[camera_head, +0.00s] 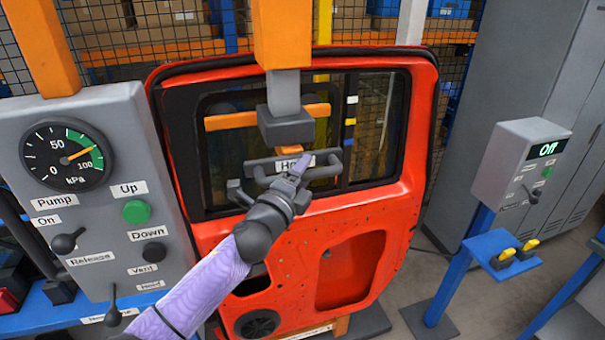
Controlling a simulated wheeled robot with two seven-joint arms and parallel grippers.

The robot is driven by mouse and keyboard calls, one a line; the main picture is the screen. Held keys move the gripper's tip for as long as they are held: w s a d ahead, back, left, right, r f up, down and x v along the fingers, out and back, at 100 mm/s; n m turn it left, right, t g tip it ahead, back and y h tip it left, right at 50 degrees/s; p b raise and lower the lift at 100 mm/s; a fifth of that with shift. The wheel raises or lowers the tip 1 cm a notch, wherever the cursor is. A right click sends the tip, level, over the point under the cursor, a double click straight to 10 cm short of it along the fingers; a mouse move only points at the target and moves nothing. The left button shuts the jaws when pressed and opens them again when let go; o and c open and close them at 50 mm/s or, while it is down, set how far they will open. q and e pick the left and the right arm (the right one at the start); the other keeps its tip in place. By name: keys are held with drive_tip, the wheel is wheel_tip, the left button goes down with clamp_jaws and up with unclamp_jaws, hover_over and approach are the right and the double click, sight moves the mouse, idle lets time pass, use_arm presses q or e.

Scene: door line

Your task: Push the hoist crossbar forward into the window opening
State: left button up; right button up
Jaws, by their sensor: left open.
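The hoist hangs from an orange beam (281,32) with a grey rod and a dark block (286,126). Its dark crossbar (262,168) has a partly covered white label and side handles, and appears in front of the window opening (222,160). How far it is from the opening is hard to tell. The red door (215,235) stands upright behind it. My left gripper (298,168), on a lilac arm, overlaps the middle of the crossbar and hides part of its label. It is open; contact is unclear. My right gripper is not in view.
A grey panel (95,215) at left has a gauge (66,153) with its needle in the green, levers, and Up and Down buttons. A grey box (522,162) at right reads "Off", above a blue shelf (488,248). Mesh fencing stands behind.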

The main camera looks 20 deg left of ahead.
use_arm(q)
drive_tip(key=b+v, duration=0.1)
drive_tip(key=v, duration=0.9)
